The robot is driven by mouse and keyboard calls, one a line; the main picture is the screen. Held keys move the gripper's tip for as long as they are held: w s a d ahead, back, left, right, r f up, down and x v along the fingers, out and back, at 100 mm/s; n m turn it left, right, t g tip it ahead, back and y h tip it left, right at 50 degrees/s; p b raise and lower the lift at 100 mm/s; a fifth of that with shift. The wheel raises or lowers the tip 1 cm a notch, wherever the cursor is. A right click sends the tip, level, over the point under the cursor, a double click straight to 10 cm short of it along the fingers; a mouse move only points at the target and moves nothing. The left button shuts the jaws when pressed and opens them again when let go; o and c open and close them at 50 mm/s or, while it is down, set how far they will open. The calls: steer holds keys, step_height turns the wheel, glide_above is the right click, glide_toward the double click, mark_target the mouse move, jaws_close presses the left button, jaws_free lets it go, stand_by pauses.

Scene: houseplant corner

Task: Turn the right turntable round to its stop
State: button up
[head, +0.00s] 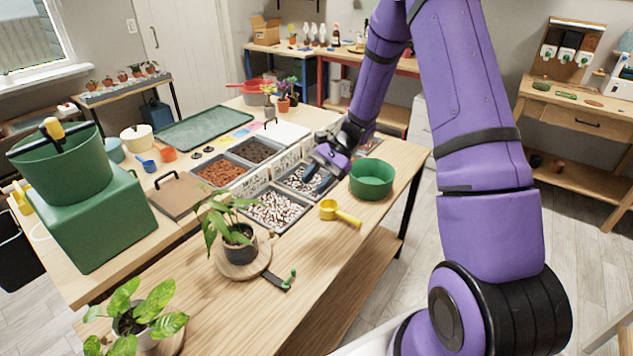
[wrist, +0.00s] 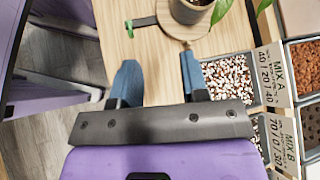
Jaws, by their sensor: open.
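The right turntable (head: 243,270) is a round wooden disc near the middle of the bench, bearing a leafy plant in a dark pot (head: 238,235). A small wooden peg stands at its rim, seen in the wrist view (wrist: 187,44). A dark flat bar with a green upright tip (head: 291,275) lies beside the disc, at its lower right. The disc also shows at the top of the wrist view (wrist: 184,30). My gripper (head: 313,180) is above the white-speckled trays, apart from the turntable. Its blue fingers (wrist: 158,72) are apart with nothing between them.
A second leafy plant (head: 143,315) stands at the lower left on another disc. Trays of substrate (head: 278,210) with mix labels lie behind the turntable. A yellow scoop (head: 333,210) and green bowl (head: 371,180) sit to the right. Bare wood lies at the bench front.

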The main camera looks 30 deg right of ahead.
steer(key=shift+c, duration=0.4)
